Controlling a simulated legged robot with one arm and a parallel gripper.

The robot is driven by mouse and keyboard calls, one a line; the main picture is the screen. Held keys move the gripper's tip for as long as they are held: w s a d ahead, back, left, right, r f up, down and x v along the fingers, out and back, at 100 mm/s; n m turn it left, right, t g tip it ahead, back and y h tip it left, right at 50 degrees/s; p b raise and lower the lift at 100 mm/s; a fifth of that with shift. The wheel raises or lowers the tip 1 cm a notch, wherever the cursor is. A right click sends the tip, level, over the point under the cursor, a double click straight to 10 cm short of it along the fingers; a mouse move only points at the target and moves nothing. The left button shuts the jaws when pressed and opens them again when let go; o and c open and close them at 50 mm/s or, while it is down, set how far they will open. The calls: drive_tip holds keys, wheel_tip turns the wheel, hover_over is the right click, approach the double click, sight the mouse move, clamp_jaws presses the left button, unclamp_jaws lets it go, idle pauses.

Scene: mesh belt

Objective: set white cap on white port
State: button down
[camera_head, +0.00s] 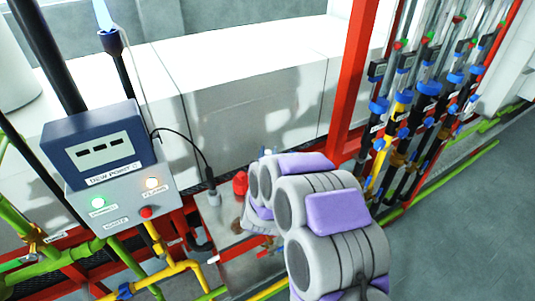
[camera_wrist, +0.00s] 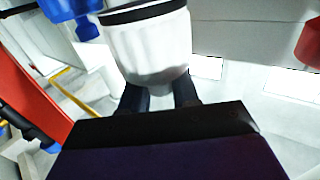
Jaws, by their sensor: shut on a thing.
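The white cap (camera_wrist: 150,48), a rounded cup shape with a black band along its top, fills the upper middle of the wrist view. My gripper (camera_wrist: 158,95) is shut on it, with one dark finger on each side of its lower end. In the head view my arm hides the gripper's fingers and most or all of the cap. I cannot make out the white port for certain in either view. Whether the cap touches anything beyond the fingers cannot be told.
A blue-grey meter box (camera_head: 98,145) stands at left above a grey panel with lit buttons. A red knob-like part (camera_head: 240,184) sits just left of my arm. A red post (camera_head: 352,85) and a rack of valved tubes stand at right. Grey floor at lower right is clear.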

drive_tip(key=shift+f+b, duration=0.3)
drive_tip(key=shift+f, duration=0.55)
drive_tip(key=c, duration=0.8)
unclamp_jaws()
drive_tip(key=shift+o, duration=0.2)
drive_tip(key=s+p, duration=0.1)
drive_tip(key=s, duration=0.2)
drive_tip(key=s+p, duration=0.1)
drive_tip(key=s, duration=0.3)
drive_tip(key=s+p, duration=0.2)
drive_tip(key=s, duration=0.1)
drive_tip(key=shift+s+a+f, duration=0.15)
drive_tip(key=shift+s+f, duration=0.2)
drive_tip(key=shift+f, duration=0.05)
drive_tip(key=s+p, duration=0.6)
drive_tip(key=p, duration=0.2)
drive_tip(key=shift+s+a+r, duration=0.2)
drive_tip(key=shift+s+r, duration=0.1)
drive_tip(key=shift+r, duration=0.05)
